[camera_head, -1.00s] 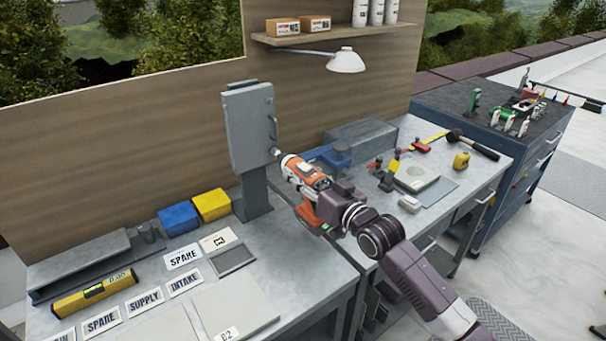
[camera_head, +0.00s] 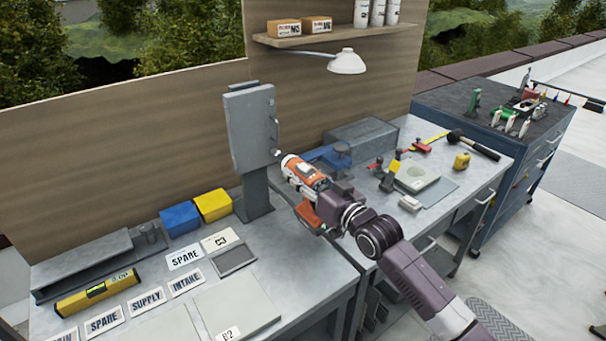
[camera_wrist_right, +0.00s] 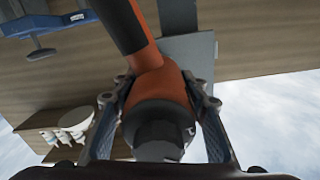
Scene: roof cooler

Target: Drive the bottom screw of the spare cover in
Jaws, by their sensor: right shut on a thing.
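The spare cover (camera_head: 248,130) is a grey upright panel with a handle, on a grey post (camera_head: 256,190) on the bench. An orange and black power driver (camera_head: 302,177) points left at the cover's lower right edge; its tip is at or very near the bottom screw (camera_head: 277,153). I cannot tell whether they touch. My right gripper (camera_head: 327,202) is shut on the driver. In the right wrist view the driver's orange body (camera_wrist_right: 160,90) sits between the two fingers of my right gripper (camera_wrist_right: 160,115). My left gripper is not in view.
A blue vise (camera_head: 330,157) stands just behind the driver. Blue (camera_head: 180,218) and yellow (camera_head: 213,204) boxes sit left of the post. A lamp (camera_head: 347,62) hangs above. Label cards and a yellow level (camera_head: 97,293) lie at front left.

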